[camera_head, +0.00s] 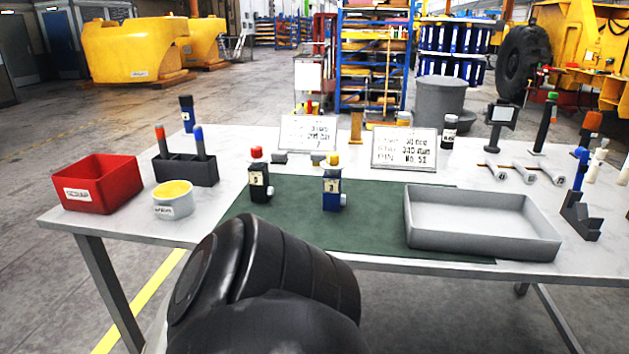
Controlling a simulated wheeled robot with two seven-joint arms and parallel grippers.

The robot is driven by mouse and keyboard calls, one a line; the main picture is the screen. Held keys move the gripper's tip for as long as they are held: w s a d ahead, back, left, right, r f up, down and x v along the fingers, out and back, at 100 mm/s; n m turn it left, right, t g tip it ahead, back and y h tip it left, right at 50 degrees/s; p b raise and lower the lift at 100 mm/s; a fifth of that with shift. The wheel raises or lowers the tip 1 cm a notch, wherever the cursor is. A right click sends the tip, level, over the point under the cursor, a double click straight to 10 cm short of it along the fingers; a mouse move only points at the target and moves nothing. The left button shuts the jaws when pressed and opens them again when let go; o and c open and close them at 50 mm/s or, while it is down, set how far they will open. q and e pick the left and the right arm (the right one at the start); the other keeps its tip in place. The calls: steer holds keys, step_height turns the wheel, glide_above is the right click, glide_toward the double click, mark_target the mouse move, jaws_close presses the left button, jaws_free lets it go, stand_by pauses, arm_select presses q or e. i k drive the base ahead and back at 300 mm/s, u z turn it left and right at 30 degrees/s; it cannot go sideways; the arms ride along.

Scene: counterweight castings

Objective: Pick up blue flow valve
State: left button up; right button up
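The blue flow valve (331,196) stands upright on the green mat (390,215), near the middle of the table. It has a yellow cap on top, a pale label and a small light knob low on its right side. A black valve (260,186) with a red cap stands upright to its left, also on the mat. A large black part of my own arm fills the bottom centre, in front of the table edge, and covers part of the mat's near side. Neither gripper shows. Nothing touches the blue valve.
A grey tray (480,240) lies right of the valves. At left are a red bin (97,189), a white pot with yellow contents (173,207) and a dark pen holder (184,171). Two sign plates (404,148) stand behind. Tools crowd the right end. Mat between blue valve and tray is clear.

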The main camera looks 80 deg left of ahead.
mark_target(332, 198)
steer(key=u, duration=2.45)
